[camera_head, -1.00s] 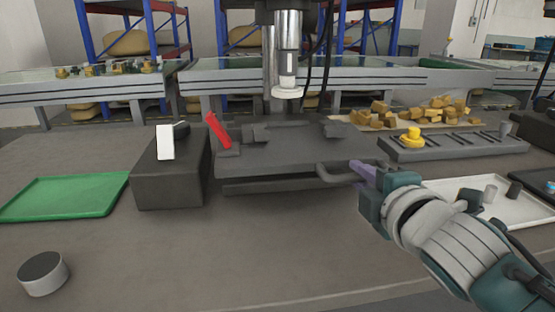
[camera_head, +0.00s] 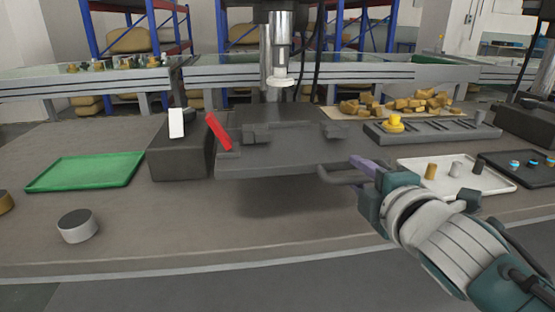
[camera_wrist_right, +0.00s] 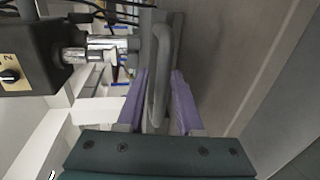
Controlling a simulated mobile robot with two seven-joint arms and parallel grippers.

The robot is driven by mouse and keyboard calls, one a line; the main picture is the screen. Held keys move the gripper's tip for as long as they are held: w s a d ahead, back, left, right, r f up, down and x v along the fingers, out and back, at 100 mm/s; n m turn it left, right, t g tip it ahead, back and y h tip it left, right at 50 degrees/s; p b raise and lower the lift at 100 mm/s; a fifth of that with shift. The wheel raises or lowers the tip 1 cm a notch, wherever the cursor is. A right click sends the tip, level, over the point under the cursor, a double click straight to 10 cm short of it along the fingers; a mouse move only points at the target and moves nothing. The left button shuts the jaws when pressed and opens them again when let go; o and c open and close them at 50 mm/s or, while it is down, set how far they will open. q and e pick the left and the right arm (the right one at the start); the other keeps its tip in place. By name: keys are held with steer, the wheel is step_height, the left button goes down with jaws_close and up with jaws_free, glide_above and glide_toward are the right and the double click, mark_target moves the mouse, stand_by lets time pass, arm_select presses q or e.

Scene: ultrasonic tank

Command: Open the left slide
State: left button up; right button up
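A dark grey slide plate (camera_head: 285,161) sits in the middle of the bench, under a vertical metal column. It juts out towards me past the dark block beside it, with a shadow on the bench below. A U-shaped dark handle (camera_head: 335,175) is on its front right. My right gripper (camera_head: 362,165) has its purple fingers at the handle's right end. My left gripper is not in view.
A dark block (camera_head: 180,160) with a white tab and a red lever (camera_head: 218,132) stand left of the plate. A green tray (camera_head: 88,172) and a white-sided cylinder (camera_head: 77,226) lie further left. A white tray (camera_head: 500,181) is at the right. The front middle bench is clear.

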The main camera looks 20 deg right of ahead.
steer(key=shift+o, duration=0.7)
steer(key=shift+s, duration=0.1)
steer(key=shift+s, duration=0.2)
steer(key=p+v, duration=0.1)
steer(key=v, duration=0.8)
steer(key=shift+s, duration=0.2)
steer(key=shift+a+r+p, duration=0.15)
steer(key=shift+p, duration=0.2)
